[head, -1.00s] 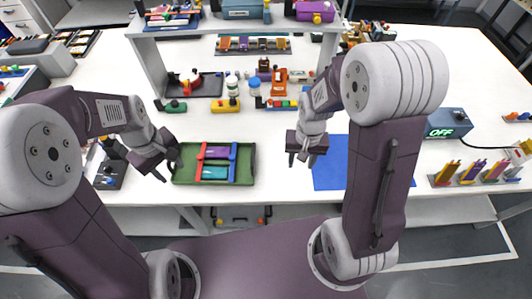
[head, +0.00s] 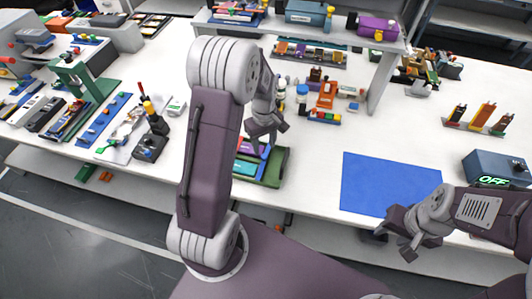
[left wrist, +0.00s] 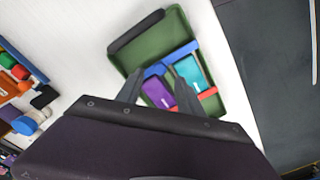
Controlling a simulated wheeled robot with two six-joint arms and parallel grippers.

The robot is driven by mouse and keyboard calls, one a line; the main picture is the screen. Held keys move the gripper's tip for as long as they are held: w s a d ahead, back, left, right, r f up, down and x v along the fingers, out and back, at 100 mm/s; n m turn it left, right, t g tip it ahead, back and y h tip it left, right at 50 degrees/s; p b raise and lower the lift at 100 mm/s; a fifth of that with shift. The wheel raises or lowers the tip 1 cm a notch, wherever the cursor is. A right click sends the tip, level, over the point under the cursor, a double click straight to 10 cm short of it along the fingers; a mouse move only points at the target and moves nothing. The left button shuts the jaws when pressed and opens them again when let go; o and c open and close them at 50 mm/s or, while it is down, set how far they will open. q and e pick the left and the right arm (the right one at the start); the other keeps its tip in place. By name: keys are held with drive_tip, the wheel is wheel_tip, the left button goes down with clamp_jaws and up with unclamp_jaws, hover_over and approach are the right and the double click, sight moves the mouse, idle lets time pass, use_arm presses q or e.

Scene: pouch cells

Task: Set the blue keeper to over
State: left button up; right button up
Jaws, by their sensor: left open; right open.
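The green tray (head: 273,182) is near the table's front edge, partly hidden by my left arm in the head view. It shows better in the left wrist view (left wrist: 178,21). There it holds a purple pouch (left wrist: 157,93) and a teal pouch (left wrist: 190,72) side by side. The blue keeper (left wrist: 184,51) runs along one end of the pouches, a red keeper (left wrist: 208,93) along the other. My left gripper (head: 265,130) is open above the tray, its fingertips near the blue keeper; contact cannot be told. My right gripper (head: 408,246) is open and empty by the table's front edge.
A blue mat (head: 385,183) lies right of the tray, with clear white table between. A box reading OFF (head: 496,168) stands at the right. A shelf (head: 300,31) spans the back. A green press (head: 85,85) and tools crowd the left.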

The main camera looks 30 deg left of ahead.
sight(264, 156)
use_arm(q)
wheel_tip(264, 156, down, 5)
drive_tip(key=shift+a+f, duration=0.1)
drive_tip(key=shift+a, duration=0.05)
clamp_jaws()
idle(1.4)
